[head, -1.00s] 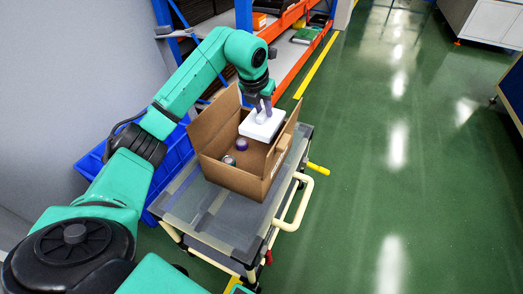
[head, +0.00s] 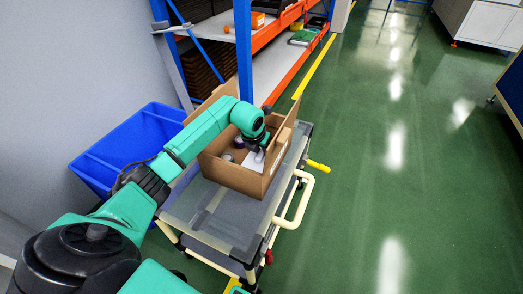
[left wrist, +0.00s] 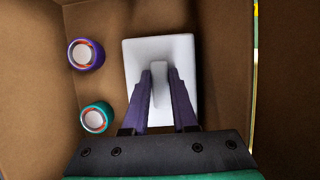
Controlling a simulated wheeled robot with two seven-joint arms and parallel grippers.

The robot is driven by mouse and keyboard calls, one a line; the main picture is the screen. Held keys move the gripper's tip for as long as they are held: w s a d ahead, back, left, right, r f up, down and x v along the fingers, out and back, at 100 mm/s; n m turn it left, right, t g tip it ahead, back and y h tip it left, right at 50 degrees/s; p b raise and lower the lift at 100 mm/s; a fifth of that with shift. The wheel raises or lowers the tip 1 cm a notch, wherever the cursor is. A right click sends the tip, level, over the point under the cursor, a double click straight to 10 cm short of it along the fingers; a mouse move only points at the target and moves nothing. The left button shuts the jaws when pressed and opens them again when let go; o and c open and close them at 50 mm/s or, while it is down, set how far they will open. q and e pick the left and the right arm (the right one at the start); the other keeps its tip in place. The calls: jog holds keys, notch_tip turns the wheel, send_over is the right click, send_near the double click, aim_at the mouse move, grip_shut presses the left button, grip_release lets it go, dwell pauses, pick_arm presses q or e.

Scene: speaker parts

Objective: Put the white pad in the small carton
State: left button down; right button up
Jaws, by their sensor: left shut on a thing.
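The white pad (left wrist: 181,62) is a flat white block with a raised grip in its middle. My left gripper (left wrist: 160,80) is shut on that raised grip, and the pad is inside the open small carton (left wrist: 226,60). In the head view the left gripper (head: 257,151) reaches down into the brown carton (head: 232,175), and part of the pad (head: 255,161) shows below it. I cannot tell whether the pad touches the carton floor. My right gripper is not in view.
A purple-rimmed round part (left wrist: 86,55) and a green-rimmed round part (left wrist: 97,118) lie in the carton, left of the pad. The carton stands on a grey cart (head: 205,215) with a cream handle (head: 300,205). A blue bin (head: 125,150) and shelving (head: 290,60) are near.

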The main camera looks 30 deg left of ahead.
pick_arm(q)
jog(key=c, duration=0.7)
grip_release()
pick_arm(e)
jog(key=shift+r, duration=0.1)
pick_arm(q)
jog(key=shift+r, duration=0.2)
jog(key=p+v, duration=0.2)
jog(key=v, duration=0.9)
jog(key=shift+s+r, duration=0.15)
jog(key=shift+r, duration=0.2)
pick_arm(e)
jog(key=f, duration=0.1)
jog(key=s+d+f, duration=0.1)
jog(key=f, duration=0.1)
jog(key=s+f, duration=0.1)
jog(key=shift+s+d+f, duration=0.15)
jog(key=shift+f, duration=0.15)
